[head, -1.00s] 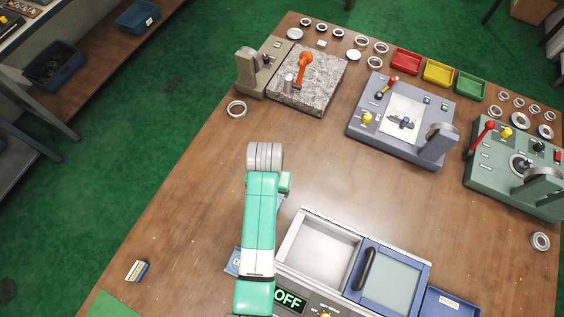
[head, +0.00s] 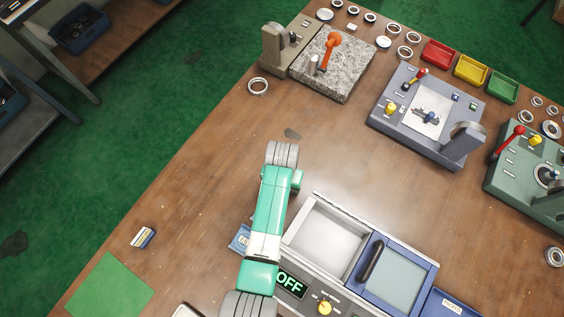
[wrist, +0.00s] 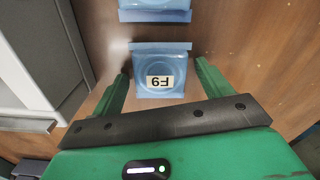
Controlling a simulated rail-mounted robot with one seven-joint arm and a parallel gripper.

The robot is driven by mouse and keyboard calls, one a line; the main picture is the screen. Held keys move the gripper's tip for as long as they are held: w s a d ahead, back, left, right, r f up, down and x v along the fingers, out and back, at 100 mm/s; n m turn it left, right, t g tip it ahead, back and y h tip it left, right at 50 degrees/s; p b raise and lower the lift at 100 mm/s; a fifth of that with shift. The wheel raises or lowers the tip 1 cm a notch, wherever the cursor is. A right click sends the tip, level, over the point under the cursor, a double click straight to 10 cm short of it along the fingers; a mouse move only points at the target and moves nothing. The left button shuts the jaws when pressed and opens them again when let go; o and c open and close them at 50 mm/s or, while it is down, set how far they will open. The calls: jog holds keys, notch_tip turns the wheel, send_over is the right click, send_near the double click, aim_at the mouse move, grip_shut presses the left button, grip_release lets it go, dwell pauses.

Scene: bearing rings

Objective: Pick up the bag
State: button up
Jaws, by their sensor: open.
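A clear blue bag (wrist: 148,88) with a white label, its marking upside down, lies flat on the wooden table in the wrist view. A round shape shows inside it. My gripper (wrist: 163,73) is open, with one green finger on each side of this bag; nothing is gripped. I cannot tell the fingertips' height above the table. A second blue bag (wrist: 155,14) lies beyond it, cut off by the top edge. In the head view a blue bag (head: 239,238) peeks out left of my arm, which hides the gripper; I cannot tell which bag it is.
A grey-white machine with an open bin (head: 322,240) and an "OFF" display stands close right of my arm. A small labelled box (head: 143,237) and a green mat (head: 108,286) lie at left.

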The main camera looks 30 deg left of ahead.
jog(key=c, duration=1.1)
jog(key=shift+r, duration=0.1)
jog(key=shift+c, duration=0.2)
